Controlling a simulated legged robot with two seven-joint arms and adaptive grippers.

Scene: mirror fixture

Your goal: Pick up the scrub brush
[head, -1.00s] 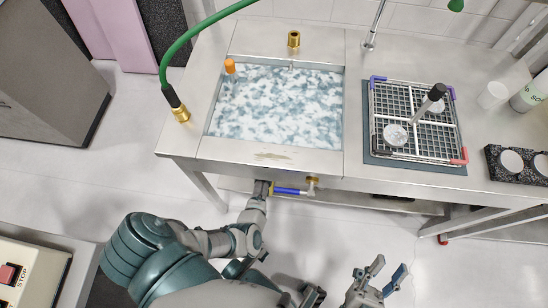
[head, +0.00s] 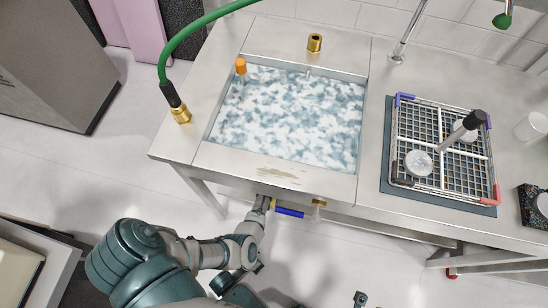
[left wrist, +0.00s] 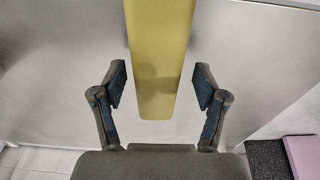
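A flat yellow handle (left wrist: 158,60), probably the scrub brush's, hangs down in the left wrist view; no bristles show. In the head view only a small yellow bit (head: 273,203) shows at the table's front, beside my gripper. My left gripper (left wrist: 160,88) is open, with a finger on each side of the handle's lower part and a gap on both sides. In the head view it is at the table's front edge (head: 265,203), partly hidden by its own wrist. Of my right gripper, only a tip (head: 360,299) shows at the bottom edge.
A blue valve handle (head: 290,212) with a brass fitting (head: 318,203) sits just right of my left gripper. Above are the steel table (head: 220,157) and its foamy sink (head: 290,115). A wire basket (head: 440,150) stands at right, and a green hose (head: 180,50) at left.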

